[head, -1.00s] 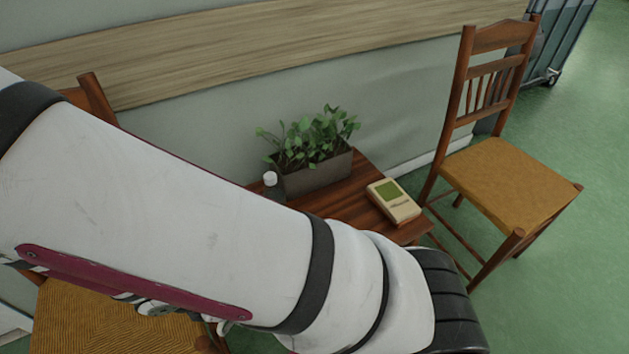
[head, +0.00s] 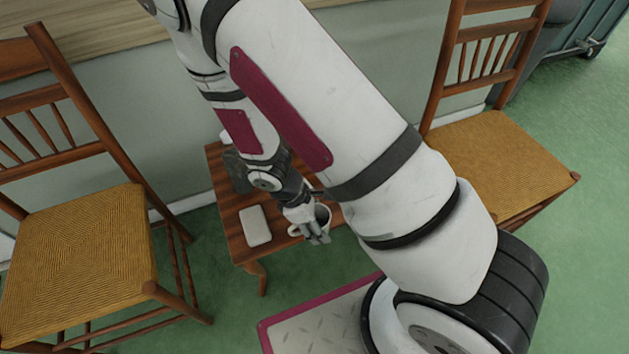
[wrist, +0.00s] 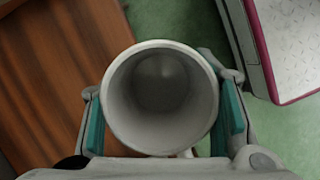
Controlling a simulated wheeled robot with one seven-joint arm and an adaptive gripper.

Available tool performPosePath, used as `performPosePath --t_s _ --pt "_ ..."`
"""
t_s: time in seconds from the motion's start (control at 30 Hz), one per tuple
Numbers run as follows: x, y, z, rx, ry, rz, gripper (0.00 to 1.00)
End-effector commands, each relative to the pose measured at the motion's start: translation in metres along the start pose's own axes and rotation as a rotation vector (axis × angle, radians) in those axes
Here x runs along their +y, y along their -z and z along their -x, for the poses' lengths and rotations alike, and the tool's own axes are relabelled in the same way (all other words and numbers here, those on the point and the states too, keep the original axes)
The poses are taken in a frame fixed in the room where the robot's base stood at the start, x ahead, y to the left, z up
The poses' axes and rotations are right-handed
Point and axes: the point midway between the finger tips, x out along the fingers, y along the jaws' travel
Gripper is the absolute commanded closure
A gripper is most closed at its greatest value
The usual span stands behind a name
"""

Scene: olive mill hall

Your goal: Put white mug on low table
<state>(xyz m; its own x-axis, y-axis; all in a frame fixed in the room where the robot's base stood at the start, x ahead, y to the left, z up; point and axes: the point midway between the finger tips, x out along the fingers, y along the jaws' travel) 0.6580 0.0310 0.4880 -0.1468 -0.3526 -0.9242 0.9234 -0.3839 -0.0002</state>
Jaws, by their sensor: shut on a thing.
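The white mug (head: 323,214) is at the front right edge of the low wooden table (head: 236,237), partly hidden by my fingers. My gripper (head: 313,231) is shut on it. In the wrist view the mug (wrist: 160,95) is seen from above, its open mouth facing the camera and looking empty, with a teal-padded finger on each side. The table top (wrist: 50,75) lies to the left under it, and green floor shows to the right. I cannot tell whether the mug's base touches the table.
A flat whitish object (head: 255,226) lies on the table left of the mug. A dark planter (head: 237,170) stands behind, partly hidden by my arm. Chairs with woven seats stand left (head: 80,250) and right (head: 500,165). Bare table shows at the front left.

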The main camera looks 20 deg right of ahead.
Motion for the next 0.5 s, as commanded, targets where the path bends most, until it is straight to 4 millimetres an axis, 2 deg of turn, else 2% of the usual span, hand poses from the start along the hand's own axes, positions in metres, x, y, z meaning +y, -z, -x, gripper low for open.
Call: performPosePath --t_s 0.03,0.3,0.5 --pt "0.014 0.003 -0.002 0.004 -0.001 -0.007 0.81" --pt "0.079 0.012 -0.005 0.004 -0.002 -0.005 0.81" --pt "0.113 0.017 -0.006 0.001 -0.001 -0.002 0.81"
